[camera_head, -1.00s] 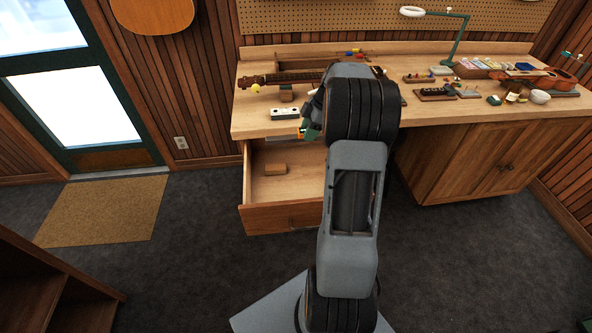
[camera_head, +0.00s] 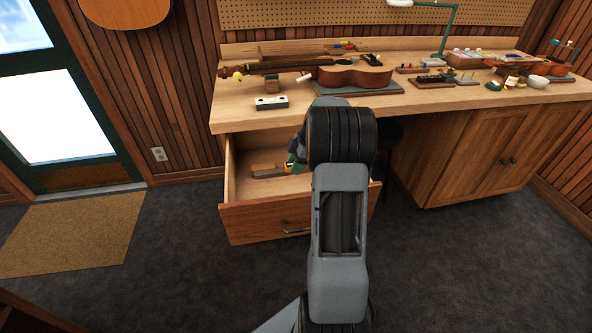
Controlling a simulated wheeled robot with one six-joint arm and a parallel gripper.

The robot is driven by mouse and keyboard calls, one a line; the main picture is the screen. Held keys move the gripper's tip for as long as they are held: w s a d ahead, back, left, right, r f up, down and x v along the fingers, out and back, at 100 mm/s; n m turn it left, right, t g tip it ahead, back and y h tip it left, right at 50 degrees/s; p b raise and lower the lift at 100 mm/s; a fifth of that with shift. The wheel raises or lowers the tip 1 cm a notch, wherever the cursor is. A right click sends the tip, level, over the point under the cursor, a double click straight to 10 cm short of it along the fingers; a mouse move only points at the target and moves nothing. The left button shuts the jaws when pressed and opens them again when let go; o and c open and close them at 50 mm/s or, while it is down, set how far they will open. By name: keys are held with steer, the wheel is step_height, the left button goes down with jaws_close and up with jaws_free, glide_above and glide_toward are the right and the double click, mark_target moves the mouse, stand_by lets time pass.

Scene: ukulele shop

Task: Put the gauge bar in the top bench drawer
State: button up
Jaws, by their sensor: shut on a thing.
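The top bench drawer (camera_head: 262,218) stands pulled out below the left part of the bench. My gripper (camera_head: 291,167) reaches down inside the open drawer, near its floor and right of the middle. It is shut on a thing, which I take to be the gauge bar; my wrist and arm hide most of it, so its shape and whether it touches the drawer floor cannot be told. A small wooden block (camera_head: 262,171) lies in the drawer just left of my gripper.
On the bench (camera_head: 232,112) above are a white block with dark holes (camera_head: 270,102), a ukulele (camera_head: 352,76) on a mat, and several small tools. The drawer's left front is clear.

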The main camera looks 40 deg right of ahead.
steer(key=shift+f+b, duration=2.1)
steer(key=shift+f, duration=1.9)
steer(key=shift+f+b, duration=2.05)
steer(key=shift+f, duration=0.3)
steer(key=shift+d, duration=0.15)
steer(key=o, duration=1.5)
steer(key=shift+r, duration=0.15)
step_height(320, 180, up, 7)
steer(key=p, duration=0.3)
